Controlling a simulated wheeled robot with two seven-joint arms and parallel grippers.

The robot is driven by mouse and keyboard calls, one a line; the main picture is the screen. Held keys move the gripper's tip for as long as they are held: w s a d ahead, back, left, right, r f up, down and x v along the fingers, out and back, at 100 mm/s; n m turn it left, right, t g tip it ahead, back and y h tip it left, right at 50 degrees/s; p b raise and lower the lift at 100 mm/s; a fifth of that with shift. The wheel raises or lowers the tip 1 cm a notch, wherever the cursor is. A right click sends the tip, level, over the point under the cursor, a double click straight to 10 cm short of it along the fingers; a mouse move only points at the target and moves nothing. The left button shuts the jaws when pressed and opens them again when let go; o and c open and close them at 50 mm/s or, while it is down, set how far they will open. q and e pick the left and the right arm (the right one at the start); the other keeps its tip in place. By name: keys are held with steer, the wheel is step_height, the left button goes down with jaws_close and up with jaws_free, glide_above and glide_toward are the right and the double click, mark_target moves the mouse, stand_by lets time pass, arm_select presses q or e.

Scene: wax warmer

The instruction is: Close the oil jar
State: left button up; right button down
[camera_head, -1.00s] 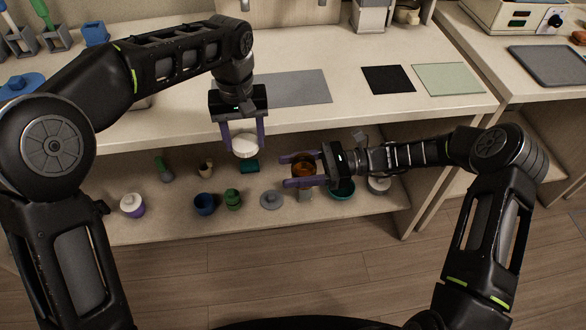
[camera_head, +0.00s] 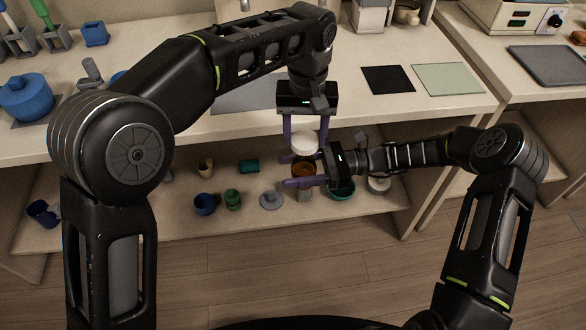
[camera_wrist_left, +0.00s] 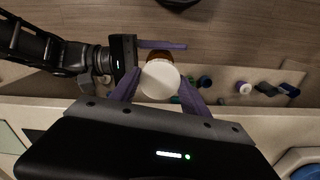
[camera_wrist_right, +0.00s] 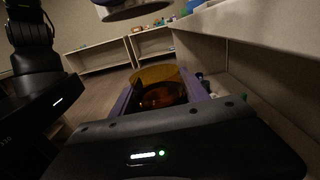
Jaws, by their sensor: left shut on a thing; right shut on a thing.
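The oil jar (camera_head: 304,170) is amber and see-through. My right gripper (camera_head: 303,171) is shut on it and holds it in front of the lower shelf. In the right wrist view the jar (camera_wrist_right: 163,90) stands between the fingers with its open top visible and amber content inside. My left gripper (camera_head: 304,145) is shut on a round white lid (camera_head: 304,143), held just above the jar and apart from it, as far as the head view shows. In the left wrist view the lid (camera_wrist_left: 159,80) covers most of the jar (camera_wrist_left: 163,56) behind it. The lid's underside (camera_wrist_right: 135,10) shows at the top of the right wrist view.
The counter edge (camera_head: 150,150) runs close behind both grippers. Blue pots stand on the counter at left. Space in front of the shelf is clear.

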mark_target(304, 162)
arm_select(q)
steer(key=shift+f, duration=1.9)
steer(key=shift+f, duration=0.9)
steer(key=shift+f, duration=0.6)
